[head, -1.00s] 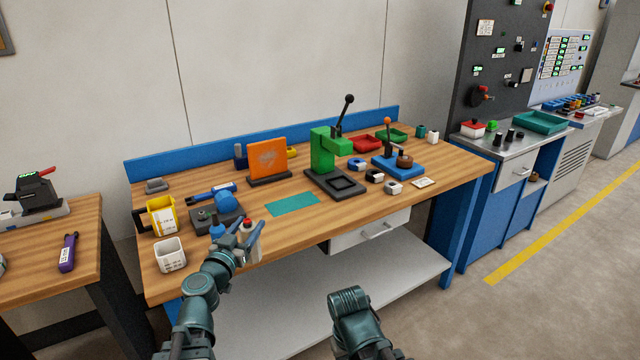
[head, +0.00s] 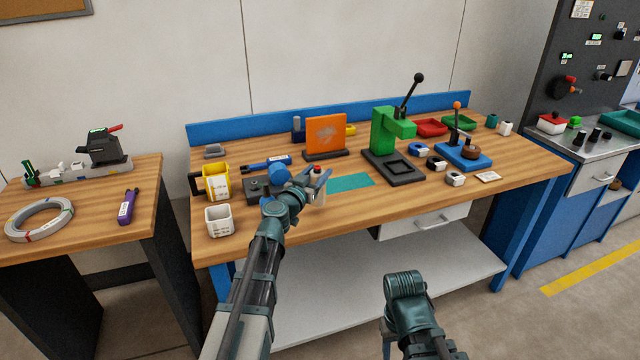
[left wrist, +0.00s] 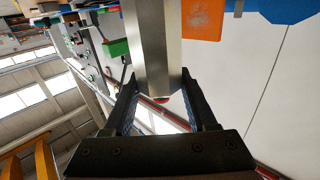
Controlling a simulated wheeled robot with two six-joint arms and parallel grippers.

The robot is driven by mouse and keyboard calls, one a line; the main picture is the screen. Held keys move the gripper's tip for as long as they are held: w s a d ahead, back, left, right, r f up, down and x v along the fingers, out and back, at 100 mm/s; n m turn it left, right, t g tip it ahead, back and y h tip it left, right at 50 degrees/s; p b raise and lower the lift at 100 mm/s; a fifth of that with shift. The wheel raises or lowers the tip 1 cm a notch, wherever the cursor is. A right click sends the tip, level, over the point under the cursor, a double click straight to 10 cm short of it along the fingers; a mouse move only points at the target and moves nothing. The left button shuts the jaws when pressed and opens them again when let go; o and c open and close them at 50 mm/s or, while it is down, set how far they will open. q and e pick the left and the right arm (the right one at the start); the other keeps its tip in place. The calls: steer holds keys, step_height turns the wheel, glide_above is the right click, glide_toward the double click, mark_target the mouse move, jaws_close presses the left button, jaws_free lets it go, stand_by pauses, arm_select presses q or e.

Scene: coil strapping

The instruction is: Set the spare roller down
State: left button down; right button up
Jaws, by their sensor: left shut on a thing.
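My left gripper (head: 304,184) is shut on a silvery, faceted bar with a small red end, which I take for the spare roller (head: 319,187). In the left wrist view the roller (left wrist: 155,45) stands between the two dark fingers (left wrist: 158,88). In the head view the gripper and roller appear over the workbench's front part, at the left end of a flat teal mat (head: 352,183). I cannot tell whether the roller touches the bench. My right arm shows at the bottom, but its gripper is not clearly seen.
On the wooden workbench (head: 420,203), a white cup (head: 218,221), yellow container (head: 216,184) and dark block (head: 256,188) stand left of the gripper. An orange panel (head: 326,134) stands behind it. A green press (head: 388,135) stands right of the mat. The left table holds a grey coil (head: 40,220).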

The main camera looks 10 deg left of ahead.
arm_select(q)
steer(key=shift+s+f+b, duration=0.1)
steer(key=shift+f+b, duration=1.65)
steer(key=shift+f, duration=0.15)
steer(key=shift+c, duration=1)
jaws_free()
steer(key=shift+r, duration=0.35)
steer(key=s+a, duration=0.2)
steer(key=s, duration=1)
steer(key=shift+a+f, duration=0.15)
steer(key=shift+w, duration=0.1)
